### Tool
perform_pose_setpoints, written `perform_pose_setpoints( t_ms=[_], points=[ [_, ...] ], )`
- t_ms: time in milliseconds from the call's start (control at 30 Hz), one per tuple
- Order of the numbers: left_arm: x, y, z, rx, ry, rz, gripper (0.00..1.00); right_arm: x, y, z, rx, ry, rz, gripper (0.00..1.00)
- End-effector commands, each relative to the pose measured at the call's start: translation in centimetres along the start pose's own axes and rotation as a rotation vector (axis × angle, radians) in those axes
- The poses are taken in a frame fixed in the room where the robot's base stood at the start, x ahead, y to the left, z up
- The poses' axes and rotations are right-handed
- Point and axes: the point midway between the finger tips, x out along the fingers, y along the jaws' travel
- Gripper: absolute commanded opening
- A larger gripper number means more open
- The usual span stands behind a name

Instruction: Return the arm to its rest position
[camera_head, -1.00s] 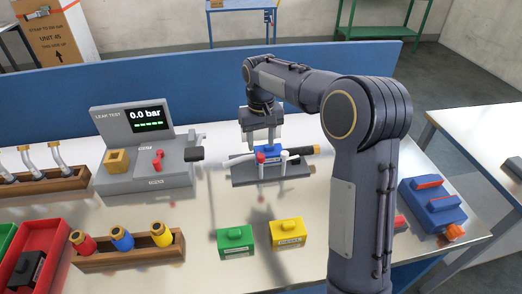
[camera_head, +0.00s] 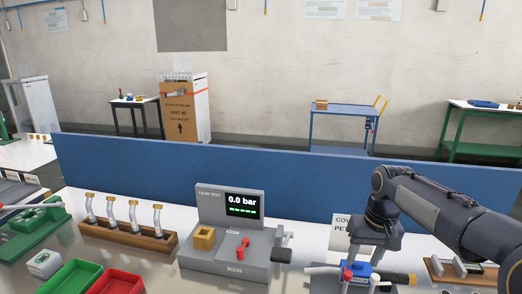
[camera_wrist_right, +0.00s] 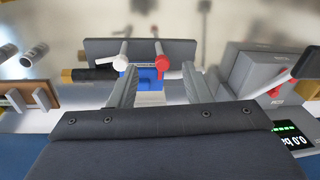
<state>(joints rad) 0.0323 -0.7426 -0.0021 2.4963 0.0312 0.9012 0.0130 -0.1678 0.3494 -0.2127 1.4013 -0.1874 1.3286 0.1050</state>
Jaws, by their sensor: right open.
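My right arm comes in from the right edge of the head view. Its gripper (camera_head: 356,260) is just above a blue block with a red and a white lever (camera_head: 357,272). In the right wrist view the two fingers (camera_wrist_right: 163,92) stand apart, and the blue block (camera_wrist_right: 148,78) shows beyond and between them. I cannot tell whether a finger touches the block or its levers. The block sits on a grey fixture (camera_wrist_right: 190,52). My left gripper is out of view.
A grey leak tester (camera_head: 228,262) reading 0.0 bar stands left of the gripper. A wooden rack (camera_head: 130,236) with bent tubes, a green bin (camera_head: 72,277) and a red bin (camera_head: 116,284) lie further left. A blue partition (camera_head: 200,168) runs behind the bench.

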Motion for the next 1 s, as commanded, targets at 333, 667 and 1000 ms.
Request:
perform_pose_setpoints(
  t_ms=[333,667,1000],
  points=[
    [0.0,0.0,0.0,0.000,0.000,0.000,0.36,-2.7,0.1,13.3,0.014,0.182,-0.203,0.44],
    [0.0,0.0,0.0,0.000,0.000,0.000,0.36,0.5,-2.2,24.1,0.022,0.351,-0.284,0.44],
    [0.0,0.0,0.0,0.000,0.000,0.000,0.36,2.5,-3.1,26.7,0.028,0.400,-0.293,0.44]
  ],
)
